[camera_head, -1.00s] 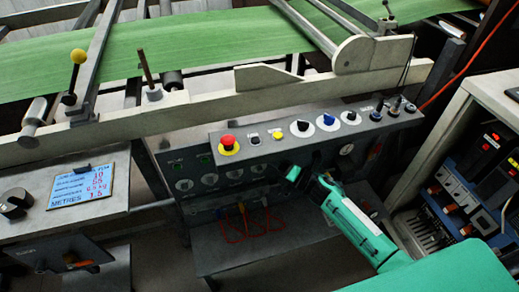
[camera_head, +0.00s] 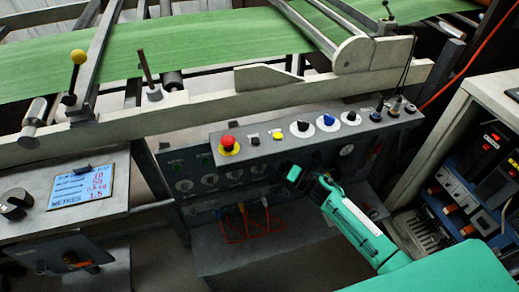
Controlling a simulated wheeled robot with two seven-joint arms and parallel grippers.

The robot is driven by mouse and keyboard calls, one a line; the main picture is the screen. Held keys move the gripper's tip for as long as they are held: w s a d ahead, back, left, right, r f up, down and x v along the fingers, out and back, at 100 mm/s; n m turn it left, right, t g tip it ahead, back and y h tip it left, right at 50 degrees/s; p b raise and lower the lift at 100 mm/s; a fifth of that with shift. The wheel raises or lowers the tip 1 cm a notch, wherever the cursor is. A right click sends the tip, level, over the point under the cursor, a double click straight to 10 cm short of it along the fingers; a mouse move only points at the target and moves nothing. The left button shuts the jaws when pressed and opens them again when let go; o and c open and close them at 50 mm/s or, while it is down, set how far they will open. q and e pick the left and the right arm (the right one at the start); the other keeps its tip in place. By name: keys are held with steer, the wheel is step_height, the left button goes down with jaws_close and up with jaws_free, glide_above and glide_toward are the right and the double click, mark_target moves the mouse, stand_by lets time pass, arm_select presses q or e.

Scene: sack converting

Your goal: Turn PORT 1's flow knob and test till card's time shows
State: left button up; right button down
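My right arm comes in from the lower right. Its dark gripper (camera_head: 291,172) is at the front face of the grey control panel (camera_head: 222,157), below the knobs; its finger gap is unclear. The panel top carries a red stop button (camera_head: 228,144), a black knob on a white dial (camera_head: 302,128), a blue knob (camera_head: 328,120) and another black knob (camera_head: 350,117). I cannot read which one belongs to PORT 1. A pale blue card (camera_head: 82,188) at the left shows red figures and "METRES 1.5". A small dark shape covers its top edge. My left gripper is not in view.
Red hoses (camera_head: 250,226) hang below the panel. A cream beam (camera_head: 180,112) and green web (camera_head: 200,42) run behind it. A cabinet with blue units (camera_head: 480,170) stands at the right. A black knob (camera_head: 15,203) sits left of the card. A shelf lies below the panel.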

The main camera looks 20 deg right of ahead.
stand_by(0.8)
steer(key=shift+w, duration=0.45)
steer(key=shift+b, duration=0.3)
steer(key=shift+w, duration=0.4)
steer(key=shift+s, duration=0.1)
stand_by(4.4)
steer(key=shift+s, duration=0.75)
steer(key=shift+s, duration=0.1)
